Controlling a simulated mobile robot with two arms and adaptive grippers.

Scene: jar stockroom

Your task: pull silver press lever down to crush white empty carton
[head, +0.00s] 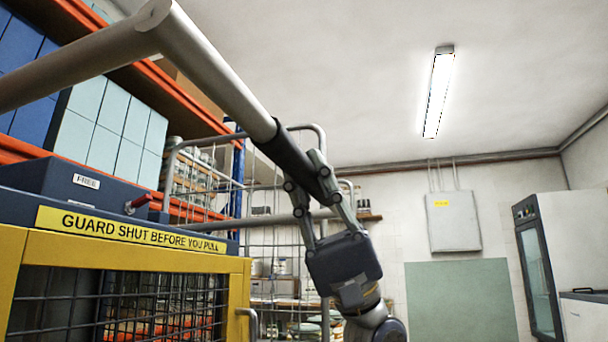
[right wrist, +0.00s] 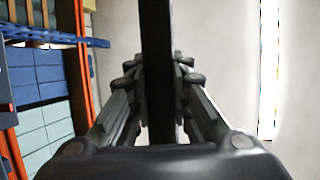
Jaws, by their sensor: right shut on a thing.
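The silver press lever (head: 220,75) comes from the top left of the head view and slopes down to the right, ending in a black grip (head: 288,150). My right gripper (head: 316,182) is shut around this grip near its end. In the right wrist view the dark grip (right wrist: 157,50) runs between the two fingers. The press has a yellow guard frame (head: 125,257) with dark mesh, which stands closed across the front at lower left. I cannot make out the white carton behind the mesh. My left gripper is not in view.
A label on the press (head: 130,228) reads "GUARD SHUT BEFORE YOU PULL". Orange shelving with blue and pale boxes (head: 105,125) stands behind it. A wire cage trolley (head: 275,215) is behind my right gripper. The space right of my arm looks open, with a cabinet (head: 537,265) farther back.

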